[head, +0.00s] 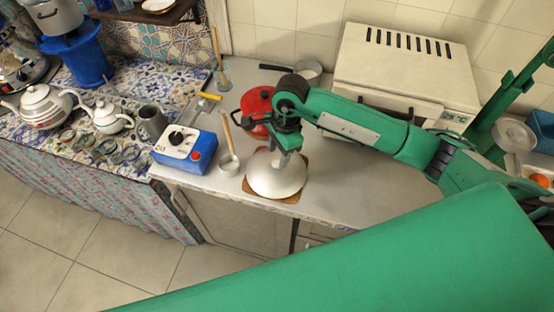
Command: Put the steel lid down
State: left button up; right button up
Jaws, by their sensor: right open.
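The steel lid (276,180) is a pale, shiny dome in the head view. It rests on a brown board (302,187) at the front of the grey counter. My right gripper (284,158) comes down from above and is open, with its fingers over the top of the lid. The fingers hide the lid's top, so I cannot tell whether they touch its knob. My left gripper is out of view.
A red pot (257,103) stands just behind the lid. A ladle (229,163) and a blue-and-white box (185,149) are to its left. A white appliance (398,75) stands at the back. Bare counter (350,185) lies to the right.

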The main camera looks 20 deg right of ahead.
notch_tip(320, 180, up, 8)
jog(key=d+b, duration=0.1)
jog(key=b, duration=0.1)
jog(key=shift+d+r, duration=0.15)
jog(key=shift+r, duration=0.1)
jog(key=shift+w, duration=0.1)
